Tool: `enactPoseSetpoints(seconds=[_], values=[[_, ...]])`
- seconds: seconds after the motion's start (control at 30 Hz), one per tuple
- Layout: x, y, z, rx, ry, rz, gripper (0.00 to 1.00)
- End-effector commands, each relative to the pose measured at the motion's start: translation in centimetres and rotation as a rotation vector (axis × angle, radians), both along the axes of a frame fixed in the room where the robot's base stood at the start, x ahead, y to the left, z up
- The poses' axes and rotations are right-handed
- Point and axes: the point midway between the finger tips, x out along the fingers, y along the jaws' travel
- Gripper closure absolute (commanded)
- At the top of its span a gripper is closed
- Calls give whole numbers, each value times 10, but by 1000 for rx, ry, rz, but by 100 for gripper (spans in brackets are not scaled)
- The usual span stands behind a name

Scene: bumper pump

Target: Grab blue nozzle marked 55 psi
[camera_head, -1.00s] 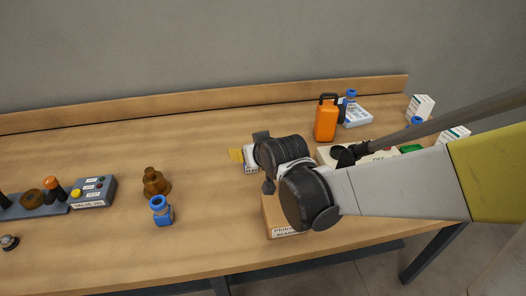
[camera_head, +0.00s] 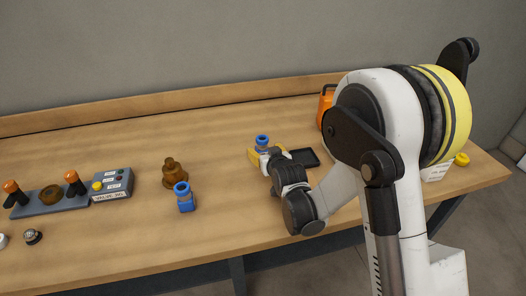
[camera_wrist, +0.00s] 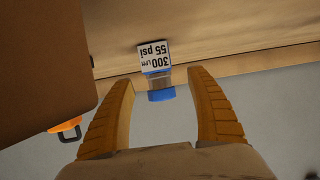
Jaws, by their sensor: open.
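The nozzle marked "300 LPM 55 psi" (camera_wrist: 157,74) shows upside down in the wrist view, with a white label, a clear neck and a blue end. My gripper (camera_wrist: 161,80) is open, with its yellow fingers on either side of the nozzle and a visible gap to each. In the head view, a blue-topped nozzle (camera_head: 262,141) stands beside my gripper (camera_head: 262,155), whose wrist partly hides it. Another blue nozzle (camera_head: 185,198) stands further left; its label is unreadable there.
A large brown box (camera_wrist: 40,60) is close on the left in the wrist view. A brown fitting (camera_head: 174,174), a grey control box (camera_head: 113,184) and a dark tray (camera_head: 304,157) are on the table. My arm hides much of the right side, including part of an orange canister (camera_head: 325,103).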

Motion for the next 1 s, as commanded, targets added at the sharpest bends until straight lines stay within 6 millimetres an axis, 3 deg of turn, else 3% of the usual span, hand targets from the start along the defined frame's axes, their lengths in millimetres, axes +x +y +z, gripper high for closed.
enactPoseSetpoints(seconds=[0.33, 0.6, 0.8, 1.0], values=[[40, 9, -24, 0, 0, -1, 33], [44, 10, -22, 0, 0, 0, 35], [44, 10, -23, 0, 0, 0, 96], [44, 10, -22, 0, 0, 0, 100]])
